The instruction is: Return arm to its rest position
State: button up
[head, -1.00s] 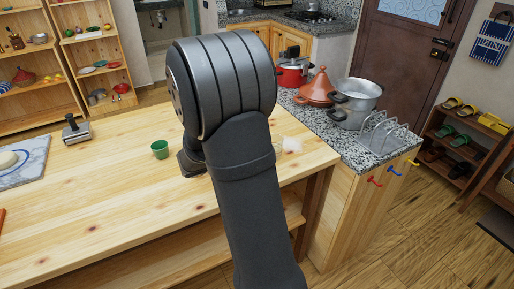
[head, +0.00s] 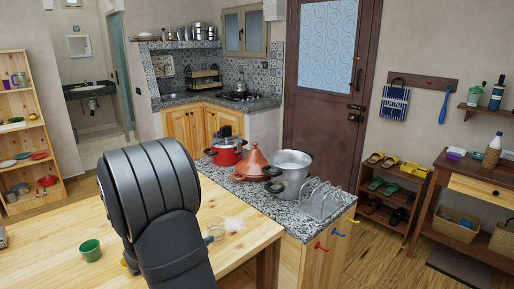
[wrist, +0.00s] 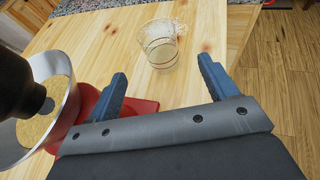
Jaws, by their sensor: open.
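My gripper (wrist: 160,100) shows in the wrist view with its two blue fingers spread wide apart and nothing between them. It is above the wooden table (wrist: 95,50). In the head view my dark arm stands over the table (head: 50,235) and hides most of the gripper. A clear glass (wrist: 160,45) stands on the table beyond the fingertips, apart from them. The glass also shows in the head view (head: 236,225), just right of my arm.
In the wrist view a metal pan (wrist: 65,125) with tan contents and a red flat item (wrist: 140,107) lie close to the left finger. A granite counter (head: 285,210) with pots adjoins the table's right end.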

aim_at(210, 229)
jog(key=x, duration=1.1)
jog(key=shift+w+f, duration=0.25)
jog(key=shift+f, duration=0.1)
jog(key=shift+r, duration=0.1)
